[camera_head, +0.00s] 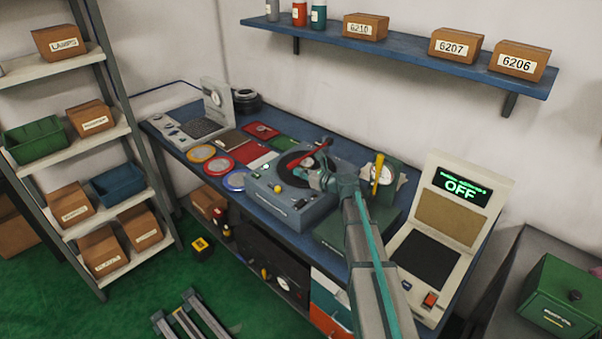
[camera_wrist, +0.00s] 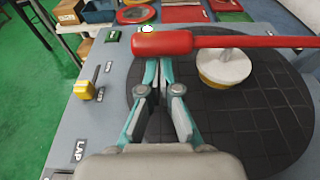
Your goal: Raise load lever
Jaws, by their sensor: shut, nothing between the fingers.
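A lever with a thick red handle (camera_wrist: 163,43) and a thin red rod lies across the dark round plate (camera_wrist: 240,110) of the lapping machine. It also shows in the head view as a red bar (camera_head: 311,156). My gripper (camera_wrist: 157,72) is shut and empty, with its fingertips right at the handle's near side. The handle seems to cover the very tips; I cannot tell whether they touch it. A white-topped, yellow-based round piece (camera_wrist: 226,67) sits on the plate under the rod. In the head view my wrist hides part of the machine (camera_head: 292,207).
A yellow knob (camera_wrist: 86,89) stands on the machine's left panel. A gauge with a yellow lever (camera_head: 378,172) stands right of my wrist. A test unit (camera_head: 460,195) reading OFF is further right. Coloured round trays (camera_head: 219,165) lie left of the machine.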

